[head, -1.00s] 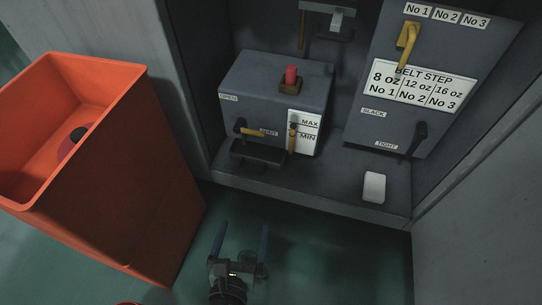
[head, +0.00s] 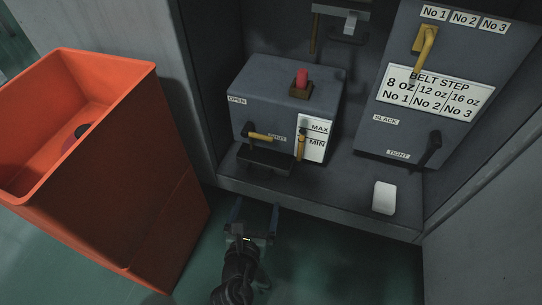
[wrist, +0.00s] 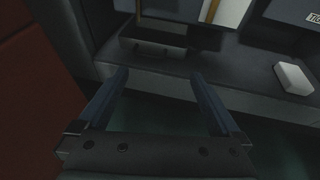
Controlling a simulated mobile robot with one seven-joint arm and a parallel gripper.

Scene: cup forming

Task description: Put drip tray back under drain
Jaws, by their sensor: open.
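The drip tray (head: 264,160) is a dark shallow tray at the front of the grey box, below the yellow-handled drain lever (head: 260,136). In the wrist view the tray (wrist: 152,50) lies beyond my fingertips, on or just above the ledge; I cannot tell if it is seated. My gripper (head: 255,207) is open and empty, in front of the ledge and below the tray. In the wrist view my gripper (wrist: 158,75) has its two blue fingers spread, apart from the tray.
A tall orange bin (head: 150,220) stands close on the left. A white block (head: 384,198) lies on the ledge (head: 330,200) at the right. A panel with levers (head: 425,100) rises behind it. The floor in front of the ledge is clear.

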